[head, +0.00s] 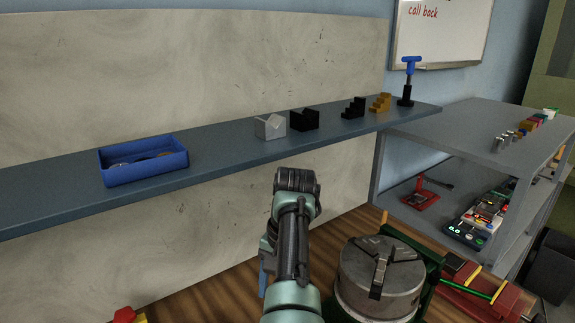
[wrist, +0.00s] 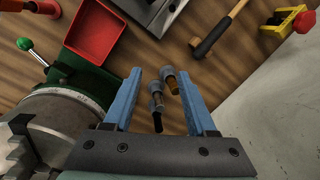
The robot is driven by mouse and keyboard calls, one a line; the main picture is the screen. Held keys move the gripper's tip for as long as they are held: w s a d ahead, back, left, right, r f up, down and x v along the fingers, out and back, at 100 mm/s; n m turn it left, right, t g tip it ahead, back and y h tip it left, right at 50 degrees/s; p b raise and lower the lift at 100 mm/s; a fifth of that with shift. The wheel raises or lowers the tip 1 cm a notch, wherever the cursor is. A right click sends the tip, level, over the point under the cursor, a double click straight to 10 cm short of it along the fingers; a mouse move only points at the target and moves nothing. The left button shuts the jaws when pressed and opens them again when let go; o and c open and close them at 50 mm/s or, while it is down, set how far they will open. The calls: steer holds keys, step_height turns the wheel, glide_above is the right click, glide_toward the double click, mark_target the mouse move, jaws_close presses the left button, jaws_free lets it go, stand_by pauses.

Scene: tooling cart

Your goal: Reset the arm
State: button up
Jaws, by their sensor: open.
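My arm (head: 292,235) reaches out over the wooden bench in the head view, its elbow raised in front of the shelf. My gripper (wrist: 160,77) shows in the wrist view with its two blue fingers spread apart. In the head view only a sliver of blue shows beside the arm; the rest of the gripper is hidden. The fingers do not appear to grip either one.
A lathe chuck (head: 382,275) stands right of my arm. A red tray (wrist: 95,32), a hammer (wrist: 215,32) and a yellow-and-red item (wrist: 290,22) lie on the bench. The shelf (head: 225,158) holds a blue bin (head: 145,172) and several blocks. A grey cart (head: 470,125) stands at right.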

steer(key=w+d+r+n+t, duration=0.2)
steer(key=w+r+t, duration=0.2)
steer(key=r+t, duration=0.55)
steer(key=s+r+t, duration=0.6)
steer(key=s+r, duration=0.1)
steer(key=r, duration=0.5)
steer(key=s+r+n+t+h, duration=0.1)
steer(key=s+r+t, duration=0.5)
steer(key=r, duration=0.7)
steer(key=s+r+n+t, duration=0.1)
steer(key=s+r+t, duration=0.5)
steer(key=s+r, duration=0.4)
step_height(320, 180, up, 3)
steer(key=shift+s+r, duration=0.15)
steer(key=shift+s, duration=0.05)
steer(key=shift+s+r+t, duration=0.15)
steer(key=shift+t, duration=0.1)
steer(key=shift+c, duration=0.6)
